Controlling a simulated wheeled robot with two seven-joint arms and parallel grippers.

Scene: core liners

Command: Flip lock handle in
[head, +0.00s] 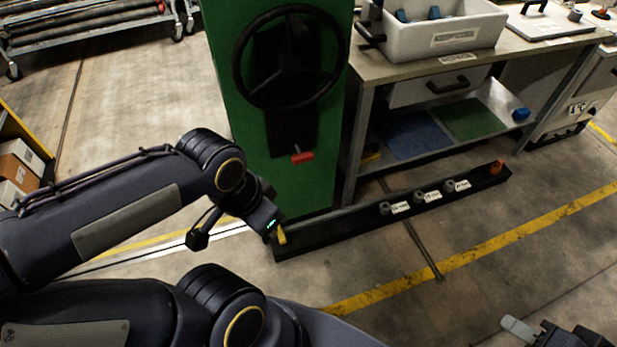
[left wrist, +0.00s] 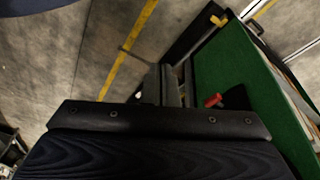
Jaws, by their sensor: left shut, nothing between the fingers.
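A red handle (head: 302,157) sticks out low on the front of the green cabinet (head: 225,75), below a black handwheel (head: 291,57). In the left wrist view the red handle (left wrist: 213,100) shows just right of my left gripper (left wrist: 172,88), against the green panel (left wrist: 245,85). The left gripper is shut and empty; I cannot tell whether it touches the handle. In the head view its fingers are hidden by my wrist. My right gripper (head: 520,328) is partly visible at the lower right, over the floor, apart from the cabinet; its opening is unclear.
A black floor beam (head: 345,222) runs right from the cabinet, with a yellow piece (head: 281,237) at its near end and an orange piece (head: 497,167) at its far end. A workbench (head: 433,67) with a grey bin (head: 440,30) stands right.

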